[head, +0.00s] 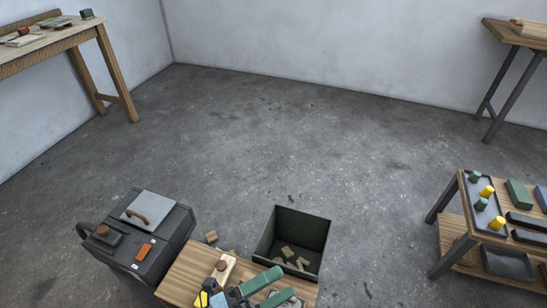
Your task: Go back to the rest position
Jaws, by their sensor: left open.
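My left gripper (226,297) shows only in part at the bottom edge of the head view, low over the near wooden bench top (185,280). It is open, and I see nothing held between its fingers. Green and yellow pieces crowd around it, so its outline is hard to make out. A light wooden piece with a round brown knob (222,266) is just behind it on the bench top. My right gripper is not in view.
A dark machine (150,240) stands left of the bench. An open dark green bin (300,232) holding wood scraps stands behind it. A low cart (448,215) with green and yellow pieces is at right. Tables stand at far left (75,35) and right (510,35). The middle floor is clear.

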